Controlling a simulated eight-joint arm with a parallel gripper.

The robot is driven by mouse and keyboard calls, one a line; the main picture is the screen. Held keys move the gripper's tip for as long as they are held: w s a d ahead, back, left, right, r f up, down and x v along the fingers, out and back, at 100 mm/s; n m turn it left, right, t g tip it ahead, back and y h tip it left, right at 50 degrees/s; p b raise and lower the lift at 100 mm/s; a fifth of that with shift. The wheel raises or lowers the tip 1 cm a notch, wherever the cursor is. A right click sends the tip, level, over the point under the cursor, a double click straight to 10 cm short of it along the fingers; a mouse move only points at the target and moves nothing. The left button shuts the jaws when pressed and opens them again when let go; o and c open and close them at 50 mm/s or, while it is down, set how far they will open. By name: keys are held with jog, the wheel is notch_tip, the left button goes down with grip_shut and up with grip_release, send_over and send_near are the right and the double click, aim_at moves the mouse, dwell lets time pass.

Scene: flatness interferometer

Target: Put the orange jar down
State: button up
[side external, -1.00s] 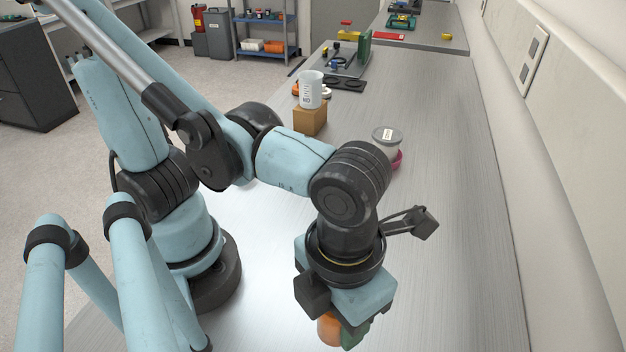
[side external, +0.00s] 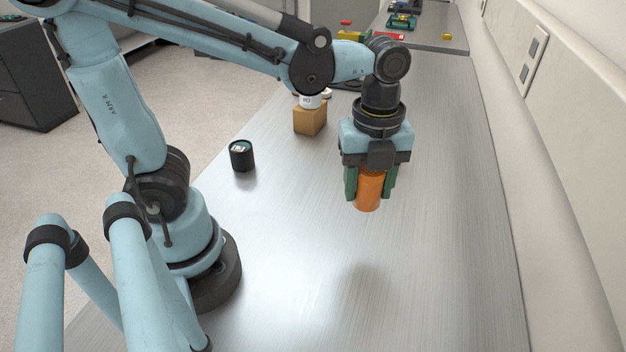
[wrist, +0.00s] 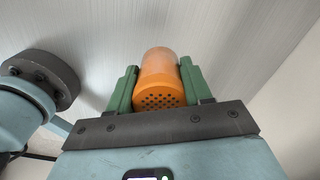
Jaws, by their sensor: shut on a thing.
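The orange jar (side external: 368,190) is upright between the green fingers of my gripper (side external: 369,188), which is shut on it. In the side view its lower end hangs below the fingertips, and a soft shadow on the bench (side external: 300,270) lies apart from it, so it looks held above the surface. In the wrist view the orange jar (wrist: 160,78) sits between the two green fingers of my gripper (wrist: 160,85), its perforated end toward the camera.
A black jar (side external: 242,155) stands on the bench to the left. A tan block (side external: 309,119) with a white cup (side external: 311,101) on it stands farther back, partly behind my arm. The bench in front and to the right is bare. A wall (side external: 570,180) runs along the right.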

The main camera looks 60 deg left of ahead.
jog(key=a+f+n, duration=0.2)
jog(key=a, duration=0.6)
jog(key=w+a+f+n, duration=0.1)
jog(key=a+f+n, duration=0.1)
jog(key=a, duration=0.6)
jog(key=w+a+f+n, duration=0.1)
jog(key=a+f+n, duration=0.1)
jog(key=a, duration=0.6)
jog(key=shift+w+a+f+n, duration=0.2)
jog(key=shift+a+f+n, duration=0.1)
jog(key=shift+f, duration=2)
jog(key=shift+f, duration=0.15)
jog(key=o, duration=1.1)
